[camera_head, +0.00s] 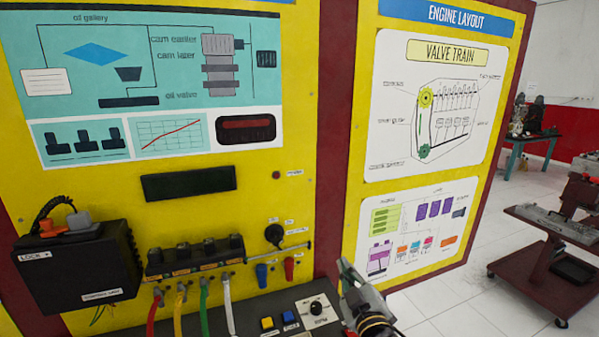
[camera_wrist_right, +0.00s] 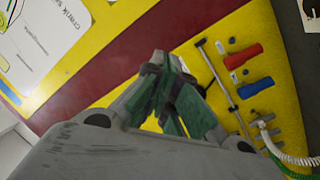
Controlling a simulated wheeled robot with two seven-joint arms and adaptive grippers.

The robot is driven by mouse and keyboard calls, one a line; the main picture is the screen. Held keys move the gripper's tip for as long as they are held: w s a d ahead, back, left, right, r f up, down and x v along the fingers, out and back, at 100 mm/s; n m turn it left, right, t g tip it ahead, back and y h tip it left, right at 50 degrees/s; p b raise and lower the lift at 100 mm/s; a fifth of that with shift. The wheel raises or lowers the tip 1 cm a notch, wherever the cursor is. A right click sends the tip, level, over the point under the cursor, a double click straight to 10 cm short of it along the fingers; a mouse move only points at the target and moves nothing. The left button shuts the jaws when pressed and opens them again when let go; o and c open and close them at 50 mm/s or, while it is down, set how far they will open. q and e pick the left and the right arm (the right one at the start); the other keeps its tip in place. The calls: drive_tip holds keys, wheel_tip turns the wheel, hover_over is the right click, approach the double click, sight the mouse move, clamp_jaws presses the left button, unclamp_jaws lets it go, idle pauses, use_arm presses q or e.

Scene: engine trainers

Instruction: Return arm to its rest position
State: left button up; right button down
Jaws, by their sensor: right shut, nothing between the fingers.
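My right gripper (camera_head: 352,280) shows at the bottom centre of the head view, in front of the maroon strip between the two yellow panels. In the right wrist view its green-grey fingers (camera_wrist_right: 172,85) are drawn together, with nothing held between them. It is apart from the panel as far as I can tell. A thin metal rod (camera_wrist_right: 218,75) and a red plug (camera_wrist_right: 243,57) lie beyond the fingers in the wrist view. My left gripper is in neither view.
The yellow engine trainer panel (camera_head: 290,190) stands close in front. A black box (camera_head: 80,268) and several coloured cables (camera_head: 203,300) stick out at its lower left. A control box (camera_head: 315,310) sits below. A maroon cart (camera_head: 545,270) stands on the open floor at right.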

drive_tip(key=s+d+f+m+g+h, duration=0.25)
drive_tip(key=s+d+f+g, duration=0.35)
drive_tip(key=f, duration=0.4)
drive_tip(key=s+d+f+m+g+h, duration=0.1)
drive_tip(key=s+d+f+m+g, duration=0.3)
drive_tip(key=s+f, duration=0.55)
drive_tip(key=s+f+g+y, duration=0.1)
drive_tip(key=s+f+g, duration=0.35)
drive_tip(key=s, duration=0.35)
wheel_tip(320, 180, down, 33)
drive_tip(key=s+g, duration=0.1)
drive_tip(key=s, duration=0.2)
drive_tip(key=s+d+f, duration=0.2)
drive_tip(key=s+f, duration=0.8)
drive_tip(key=s, duration=0.1)
drive_tip(key=s+d+f+g, duration=0.1)
drive_tip(key=s+d+f, duration=0.1)
drive_tip(key=s+f, duration=0.8)
drive_tip(key=shift+s+d+f, duration=0.2)
drive_tip(key=shift+s+f, duration=0.1)
drive_tip(key=shift+s, duration=0.4)
drive_tip(key=shift+m+g, duration=0.25)
